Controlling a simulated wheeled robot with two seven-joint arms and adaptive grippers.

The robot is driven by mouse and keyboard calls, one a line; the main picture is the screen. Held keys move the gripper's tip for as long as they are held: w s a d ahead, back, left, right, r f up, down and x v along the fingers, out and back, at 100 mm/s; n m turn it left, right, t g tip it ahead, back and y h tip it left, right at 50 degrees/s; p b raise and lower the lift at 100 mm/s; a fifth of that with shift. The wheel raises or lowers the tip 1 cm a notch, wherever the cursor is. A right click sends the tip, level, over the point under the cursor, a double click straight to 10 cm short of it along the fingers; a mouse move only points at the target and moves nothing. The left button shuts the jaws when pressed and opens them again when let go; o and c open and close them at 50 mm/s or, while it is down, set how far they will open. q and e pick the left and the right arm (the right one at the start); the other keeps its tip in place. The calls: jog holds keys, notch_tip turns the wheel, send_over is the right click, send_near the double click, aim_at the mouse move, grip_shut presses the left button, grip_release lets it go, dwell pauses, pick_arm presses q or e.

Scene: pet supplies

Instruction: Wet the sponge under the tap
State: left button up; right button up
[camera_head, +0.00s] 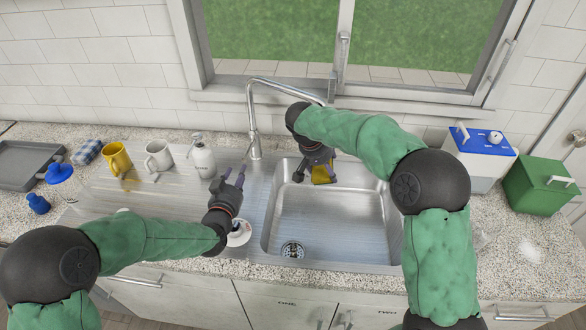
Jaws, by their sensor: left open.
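The yellow sponge (322,174) is at the back of the sink basin (325,232), under the end of the tap. My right gripper (317,163) is over the sponge with its fingers down at it and appears shut on it; the fingers partly cover it. The chrome tap (253,125) stands behind the sink, its spout (285,87) reaching right; my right arm hides the spout's end. No water stream can be made out. My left gripper (232,178) is open and empty over the drainboard's right end, left of the basin, fingers pointing toward the tap's base.
A small white round object (240,233) lies under my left gripper. A blue-lidded box (480,158) and green box (537,187) stand at right. The basin is mostly clear.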

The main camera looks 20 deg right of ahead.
pick_arm(q)
grip_shut()
jog(key=w+r+n+g+y, duration=0.2)
jog(key=w+r+n+g, duration=0.15)
jog(key=r, duration=0.65)
send_over(249, 150)
jog(key=a, duration=0.3)
notch_tip(249, 150, down, 4)
jog(key=shift+n+h, duration=0.3)
jog(key=shift+n, duration=0.05)
jog(key=shift+s+d+f, duration=0.1)
jog(key=shift+s+f, duration=0.1)
jog(key=shift+f, duration=0.45)
jog(key=shift+s+a+f, duration=0.1)
jog(key=shift+s+f, duration=0.1)
jog(key=shift+f, duration=0.45)
jog(key=shift+s+d+f, duration=0.1)
jog(key=shift+s+f, duration=0.1)
jog(key=shift+f, duration=0.45)
